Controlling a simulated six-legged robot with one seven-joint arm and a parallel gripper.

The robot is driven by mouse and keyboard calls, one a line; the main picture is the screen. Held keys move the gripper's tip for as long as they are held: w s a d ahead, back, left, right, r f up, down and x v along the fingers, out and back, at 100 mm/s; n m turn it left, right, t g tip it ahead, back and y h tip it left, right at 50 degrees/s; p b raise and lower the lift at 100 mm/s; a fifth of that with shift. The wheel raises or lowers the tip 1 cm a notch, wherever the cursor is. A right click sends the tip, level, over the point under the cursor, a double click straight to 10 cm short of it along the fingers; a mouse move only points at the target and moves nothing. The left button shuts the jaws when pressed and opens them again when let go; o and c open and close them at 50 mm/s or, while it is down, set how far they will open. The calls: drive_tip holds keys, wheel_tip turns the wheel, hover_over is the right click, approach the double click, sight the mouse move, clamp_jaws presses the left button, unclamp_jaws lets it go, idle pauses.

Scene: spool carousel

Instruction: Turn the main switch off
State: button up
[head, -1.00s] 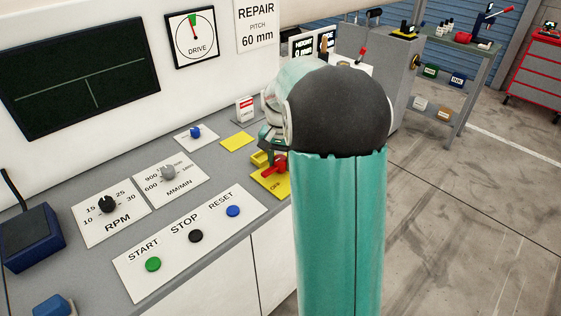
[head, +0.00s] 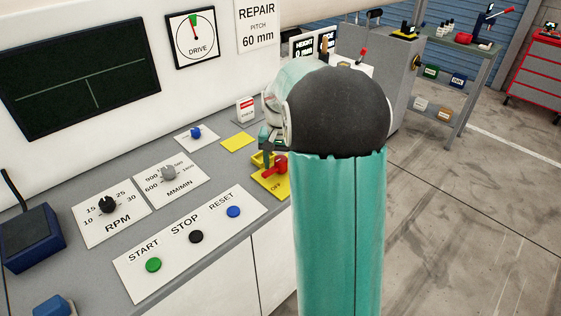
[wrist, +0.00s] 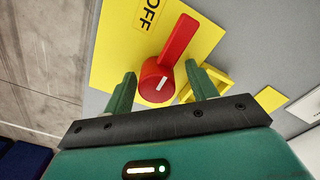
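The main switch (head: 277,166) has a red handle and round hub on a yellow plate marked OFF. The wrist view shows the red switch (wrist: 178,48) close up, its lever pointing up and right in the picture, to the right of the OFF label (wrist: 150,12). My gripper (wrist: 160,69) is open and empty. Its two green fingers appear on either side of the hub in the wrist view; contact cannot be told. In the head view my gripper (head: 266,147) is just above the switch, partly hidden by my own arm.
A panel with START, STOP and RESET buttons (head: 190,236) lies left of the switch. RPM (head: 107,205) and MM/MIN (head: 168,172) knobs sit behind it. A yellow raised frame (wrist: 212,85) lies beside the switch. Floor is clear at right.

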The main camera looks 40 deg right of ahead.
sight(280, 158)
drive_tip(key=shift+d+r, duration=0.1)
wheel_tip(280, 158, up, 14)
idle(0.5)
drive_tip(key=shift+s, duration=0.1)
idle(0.4)
drive_tip(key=s+a+r+n+t, duration=0.1)
drive_tip(key=s+a+n+t, duration=0.1)
drive_tip(key=s+a, duration=0.45)
drive_tip(key=s+a+r+n+t, duration=0.1)
drive_tip(key=s+a+r+n, duration=0.15)
drive_tip(key=a, duration=0.65)
drive_tip(key=s+a+f+n+t, duration=0.2)
drive_tip(key=s+a+f+n, duration=0.2)
drive_tip(key=s, duration=0.7)
drive_tip(key=a+f, duration=0.2)
drive_tip(key=a, duration=0.2)
drive_tip(key=shift+s+a+t, duration=0.15)
drive_tip(key=shift+s+t, duration=0.05)
drive_tip(key=shift+t, duration=0.1)
